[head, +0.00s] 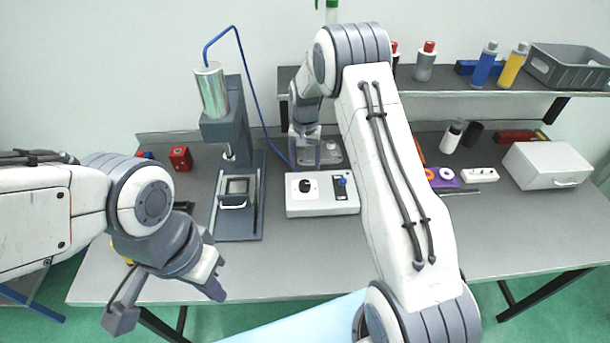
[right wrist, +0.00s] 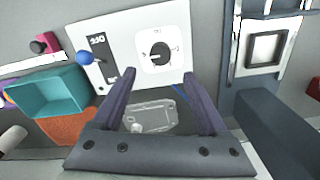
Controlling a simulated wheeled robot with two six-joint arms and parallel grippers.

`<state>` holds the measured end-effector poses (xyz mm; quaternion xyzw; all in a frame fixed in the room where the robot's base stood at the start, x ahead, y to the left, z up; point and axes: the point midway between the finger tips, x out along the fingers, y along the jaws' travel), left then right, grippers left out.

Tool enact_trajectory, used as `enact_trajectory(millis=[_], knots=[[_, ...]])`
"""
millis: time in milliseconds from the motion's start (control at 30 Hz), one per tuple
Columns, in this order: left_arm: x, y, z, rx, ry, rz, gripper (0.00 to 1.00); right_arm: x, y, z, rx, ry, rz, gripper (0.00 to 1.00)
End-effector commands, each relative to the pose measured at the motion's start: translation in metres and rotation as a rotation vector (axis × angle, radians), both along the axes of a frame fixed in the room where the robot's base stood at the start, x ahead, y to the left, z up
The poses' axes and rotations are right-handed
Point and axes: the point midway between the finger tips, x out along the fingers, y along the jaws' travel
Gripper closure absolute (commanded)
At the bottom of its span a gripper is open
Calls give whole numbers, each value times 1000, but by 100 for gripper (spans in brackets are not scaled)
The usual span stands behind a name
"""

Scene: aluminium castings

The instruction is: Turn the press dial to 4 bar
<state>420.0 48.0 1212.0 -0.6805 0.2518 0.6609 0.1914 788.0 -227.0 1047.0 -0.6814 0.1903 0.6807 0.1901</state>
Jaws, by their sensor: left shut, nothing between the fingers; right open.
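The press dial, a round black knob (head: 305,186), sits on the left part of the white control box (head: 320,208) beside the press. It shows large in the right wrist view (right wrist: 160,55) on a white plate; its scale is too small to read. My right gripper (right wrist: 160,76) is open and empty, its fingertips just short of the dial and apart from it. My left gripper (head: 217,291) is shut and empty, low at the table's front edge.
A blue-knobbed lever (head: 342,182) stands right of the dial on the box. The press (head: 228,130) with its blue hose stands left. A clear lidded tray (right wrist: 150,116) lies behind the box. A shelf (head: 470,88) with bottles and a grey crate (head: 570,68) is at the back right.

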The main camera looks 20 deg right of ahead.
Motion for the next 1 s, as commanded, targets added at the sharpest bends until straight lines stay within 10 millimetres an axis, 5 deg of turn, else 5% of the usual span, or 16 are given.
enact_trajectory(millis=[400,833,1000], knots=[[0,0,31,0,0,-5,100,-1,1,-69,1,3,2,24],[0,0,33,0,-1,-6,100,-1,1,-81,1,1,3,24],[0,0,33,0,-1,-6,100,-1,1,-81,1,1,2,85]])
